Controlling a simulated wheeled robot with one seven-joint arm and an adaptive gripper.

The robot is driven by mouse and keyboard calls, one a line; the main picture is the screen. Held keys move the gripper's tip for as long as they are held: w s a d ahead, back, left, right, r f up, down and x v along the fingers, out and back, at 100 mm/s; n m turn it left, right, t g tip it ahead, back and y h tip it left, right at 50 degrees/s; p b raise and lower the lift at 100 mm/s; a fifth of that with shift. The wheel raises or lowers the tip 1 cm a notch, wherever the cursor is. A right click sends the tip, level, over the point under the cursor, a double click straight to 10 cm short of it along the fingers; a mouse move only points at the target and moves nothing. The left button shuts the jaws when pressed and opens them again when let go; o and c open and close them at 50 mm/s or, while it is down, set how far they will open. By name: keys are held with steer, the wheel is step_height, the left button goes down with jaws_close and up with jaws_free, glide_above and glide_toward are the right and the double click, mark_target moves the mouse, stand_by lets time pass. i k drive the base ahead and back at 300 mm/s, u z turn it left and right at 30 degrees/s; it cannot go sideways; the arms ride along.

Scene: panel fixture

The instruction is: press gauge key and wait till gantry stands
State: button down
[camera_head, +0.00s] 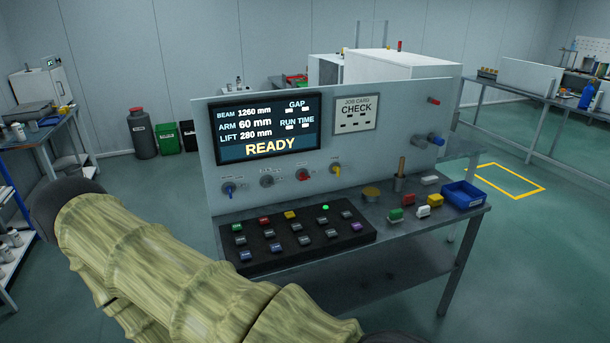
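A dark key box (290,239) with several small coloured keys lies on the bench in front of the panel. The key labels are too small to read, so I cannot tell which is the gauge key. A green lamp (325,207) glows at its back edge. The screen (265,129) reads BEAM 1260 mm, ARM 60 mm, LIFT 280 mm and READY; GAP and RUN TIME show only dashes. I cannot make out a gantry for certain; a white machine housing (383,68) stands behind the panel. My arm crosses the lower left foreground; my gripper is out of view.
A job card (356,114) reading CHECK hangs on the panel. Several knobs sit below the screen. A yellow floor outline (510,181) encloses clear floor.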

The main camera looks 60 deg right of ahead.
mark_target(322, 220)
steer(key=i, duration=0.65)
steer(key=z, duration=2.1)
